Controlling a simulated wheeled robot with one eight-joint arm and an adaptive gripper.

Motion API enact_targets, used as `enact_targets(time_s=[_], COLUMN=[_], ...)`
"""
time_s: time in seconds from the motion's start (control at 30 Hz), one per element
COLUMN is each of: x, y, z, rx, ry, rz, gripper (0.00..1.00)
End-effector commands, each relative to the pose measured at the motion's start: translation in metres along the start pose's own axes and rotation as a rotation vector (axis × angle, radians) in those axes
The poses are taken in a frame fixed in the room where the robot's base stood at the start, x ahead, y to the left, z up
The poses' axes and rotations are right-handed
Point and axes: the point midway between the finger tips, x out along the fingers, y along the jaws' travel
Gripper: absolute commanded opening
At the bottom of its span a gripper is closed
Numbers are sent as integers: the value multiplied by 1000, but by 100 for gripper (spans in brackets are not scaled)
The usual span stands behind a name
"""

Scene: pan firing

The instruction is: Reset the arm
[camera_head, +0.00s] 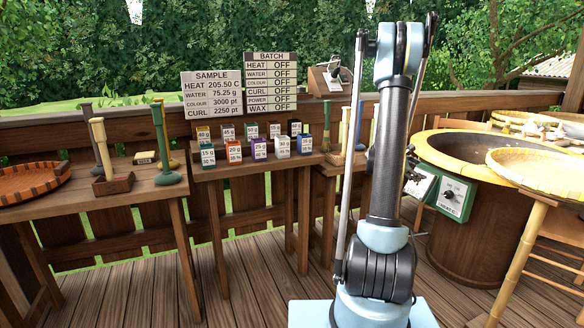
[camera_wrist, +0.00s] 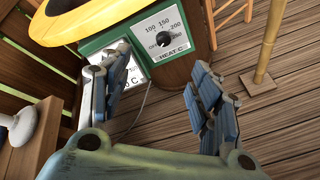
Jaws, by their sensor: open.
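My arm stands upright in the middle of the head view, on its light blue base; its raised joint shows near the top. My gripper (camera_wrist: 158,95) shows in the wrist view with its two blue-grey fingers spread wide apart and nothing between them. The box also shows in the head view (camera_head: 453,198). The left finger covers part of a second white panel. In the head view the gripper is largely hidden behind my arm.
A wooden table (camera_head: 205,177) with several small labelled boxes stands left of my arm. A table at far left holds a woven tray (camera_head: 30,182) and green and cream posts. A round wooden pan stand (camera_head: 470,235) and a woven basket (camera_head: 545,168) stand right. Deck floor is open in front.

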Motion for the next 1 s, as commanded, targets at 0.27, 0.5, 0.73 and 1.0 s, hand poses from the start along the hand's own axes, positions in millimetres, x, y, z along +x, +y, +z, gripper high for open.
enact_targets(time_s=[0.27, 0.5, 0.73, 1.0], x=[-70, -128, -182, -242], y=[-20, -47, -81, -130], z=[13, 20, 22, 20], rx=[217, 395, 557, 734], ry=[108, 193, 268, 343], rz=[-74, -157, -251, -382], gripper=[57, 57, 57, 57])
